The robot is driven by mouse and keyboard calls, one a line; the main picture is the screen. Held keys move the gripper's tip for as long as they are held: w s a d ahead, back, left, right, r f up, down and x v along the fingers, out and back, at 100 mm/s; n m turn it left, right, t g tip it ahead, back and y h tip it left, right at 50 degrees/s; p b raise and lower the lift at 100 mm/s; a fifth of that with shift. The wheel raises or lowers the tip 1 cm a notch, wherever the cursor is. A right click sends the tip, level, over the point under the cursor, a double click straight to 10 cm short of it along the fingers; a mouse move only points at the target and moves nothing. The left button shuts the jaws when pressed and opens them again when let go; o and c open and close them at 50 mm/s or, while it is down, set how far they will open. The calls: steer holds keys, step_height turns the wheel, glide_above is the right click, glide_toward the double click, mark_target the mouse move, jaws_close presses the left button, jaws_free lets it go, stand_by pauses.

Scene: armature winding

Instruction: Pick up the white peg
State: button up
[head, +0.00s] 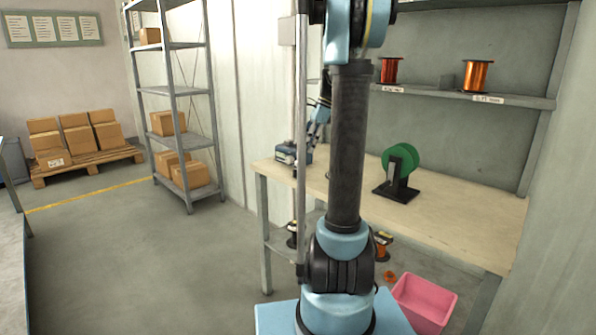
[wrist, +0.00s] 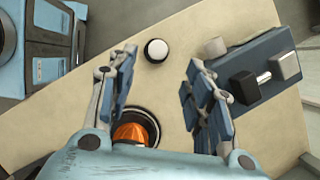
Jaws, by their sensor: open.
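A round white-topped piece (wrist: 156,50) with a dark rim, likely the white peg seen from above, stands on the wooden bench top in the wrist view. My gripper (wrist: 160,64) is open, with its blue-padded fingers to the left and right. The piece shows just past the fingertips, in line with the gap, and nothing is held. Whether the fingers reach its height I cannot tell. In the head view my gripper is low over the left end of the bench (head: 455,213), partly hidden by my arm, and the peg cannot be made out.
A pale cylinder (wrist: 215,47) stands by a dark blue block (wrist: 252,66) with a metal rod, right of the fingers. An orange-copper spool (wrist: 130,133) sits below my palm. A green wheel on a stand (head: 400,165) stands farther right.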

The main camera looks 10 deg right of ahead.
mark_target(298, 168)
steer(key=shift+x, duration=4.1)
steer(key=shift+s, duration=0.15)
steer(key=c, duration=1)
